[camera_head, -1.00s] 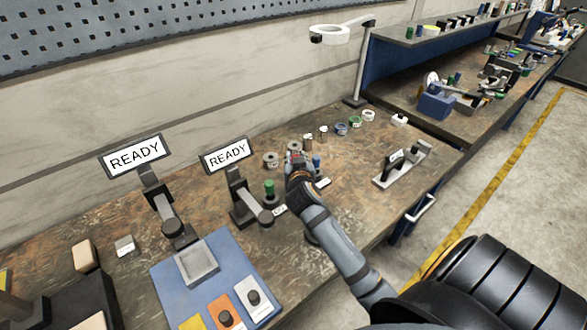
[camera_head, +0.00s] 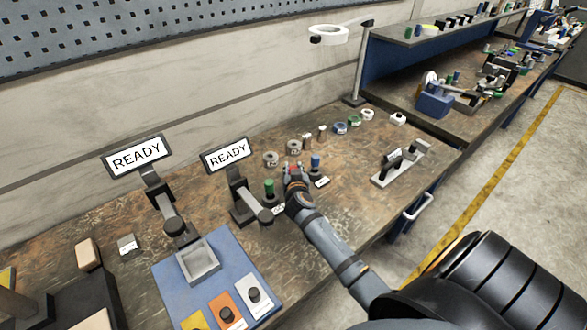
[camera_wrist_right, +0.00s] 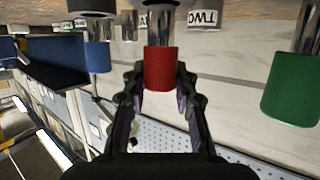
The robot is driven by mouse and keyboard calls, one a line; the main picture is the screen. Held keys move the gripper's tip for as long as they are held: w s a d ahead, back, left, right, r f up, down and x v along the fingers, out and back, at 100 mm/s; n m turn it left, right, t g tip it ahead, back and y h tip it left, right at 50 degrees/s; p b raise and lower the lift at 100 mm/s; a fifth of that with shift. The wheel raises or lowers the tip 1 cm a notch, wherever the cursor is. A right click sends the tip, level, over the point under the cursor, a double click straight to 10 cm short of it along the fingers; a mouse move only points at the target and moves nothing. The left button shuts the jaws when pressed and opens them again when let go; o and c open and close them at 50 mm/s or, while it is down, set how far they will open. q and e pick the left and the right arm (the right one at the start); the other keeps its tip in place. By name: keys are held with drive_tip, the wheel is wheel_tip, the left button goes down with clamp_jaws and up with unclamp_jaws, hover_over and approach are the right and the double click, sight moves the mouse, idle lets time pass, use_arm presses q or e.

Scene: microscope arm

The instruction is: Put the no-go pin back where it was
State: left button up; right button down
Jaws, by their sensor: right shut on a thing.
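My right gripper (camera_head: 293,172) is between a green-handled pin (camera_head: 269,187) on its left and a blue-handled pin (camera_head: 315,162) on its right. In the right wrist view, which is upside down, the gripper (camera_wrist_right: 160,85) is shut on a red-handled pin (camera_wrist_right: 160,68), likely the no-go pin. Its metal shank points to a dark base at the picture's top; I cannot tell whether it is seated. The blue pin (camera_wrist_right: 97,55) and green pin (camera_wrist_right: 290,88) stand to either side. My left gripper is not in view.
Several ring gauges and cylinders (camera_head: 270,159) stand behind the gripper. Two READY displays (camera_head: 228,154) are to the left, beside a blue mat (camera_head: 215,275). A grey fixture (camera_head: 400,163) lies to the right. The bench front between is mostly clear.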

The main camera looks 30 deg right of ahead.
drive_tip(key=shift+f, duration=0.2)
drive_tip(key=c, duration=1)
unclamp_jaws()
drive_tip(key=shift+r, duration=0.1)
drive_tip(key=shift+c, duration=0.2)
drive_tip(key=shift+r, duration=0.1)
drive_tip(key=shift+s+a, duration=0.15)
drive_tip(key=shift+s, duration=0.05)
drive_tip(key=b+v, duration=0.1)
drive_tip(key=v, duration=1)
drive_tip(key=shift+s+r, duration=0.25)
drive_tip(key=shift+a, duration=0.15)
